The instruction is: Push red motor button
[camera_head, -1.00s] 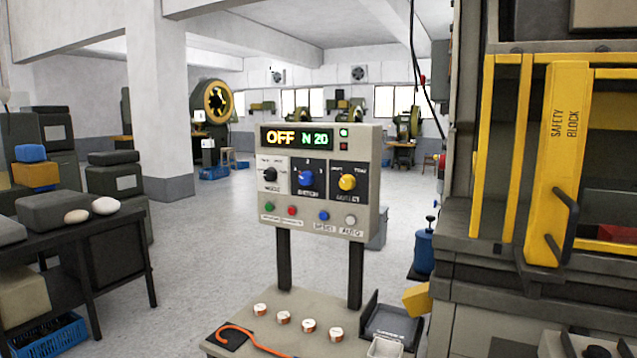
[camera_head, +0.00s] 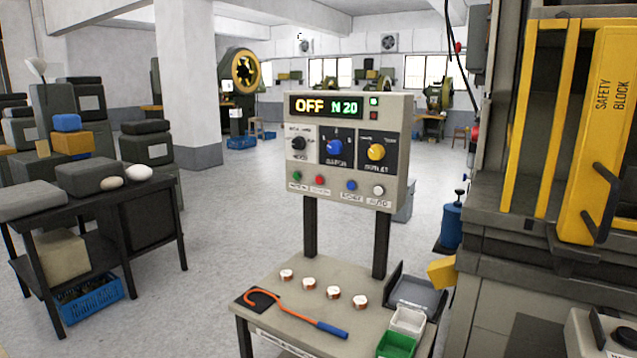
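A grey control panel (camera_head: 348,115) stands on two dark posts behind a small table, in the middle of the head view. Its display (camera_head: 325,106) reads OFF and N 20. The red button (camera_head: 319,180) is in the panel's bottom row, between a green button (camera_head: 297,176) and a blue button (camera_head: 351,186). A white button (camera_head: 378,190) is at the row's right end. Above them are a black knob (camera_head: 298,144), a blue knob (camera_head: 334,147) and a yellow knob (camera_head: 376,152). Neither of my grippers is in view.
A press with a yellow safety block (camera_head: 597,130) stands at right. A dark workbench (camera_head: 110,205) stands left. Floor between is clear.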

